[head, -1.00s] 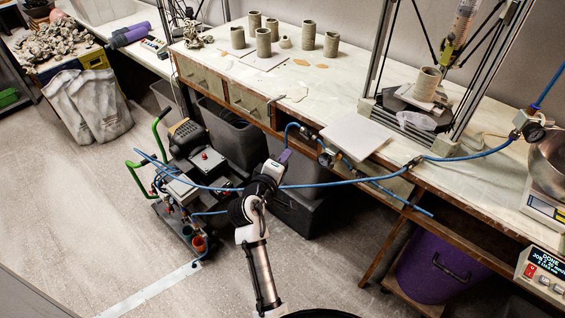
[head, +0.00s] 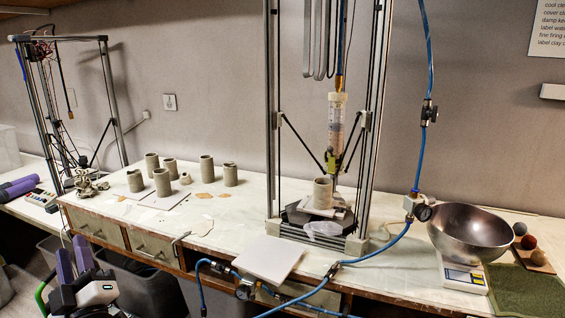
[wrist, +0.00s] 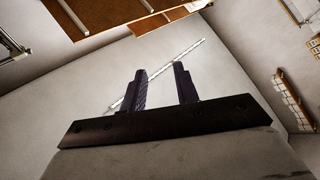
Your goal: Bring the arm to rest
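My gripper (head: 74,262) is at the lower left of the head view, in front of the bench and pointing up. Its two dark purple fingers stand apart with nothing between them. In the wrist view my gripper (wrist: 160,90) also shows open and empty, with a plain wall or ceiling surface behind the fingers. Most of my arm is below the head view's edge. The gripper touches nothing that I can see.
The bench (head: 225,232) carries several clay cylinders and a clay printer frame (head: 272,120). A white board (head: 268,260) juts over its front edge. Blue hoses (head: 385,244) hang along the front. A steel bowl (head: 470,232) sits on a scale (head: 463,275) at right.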

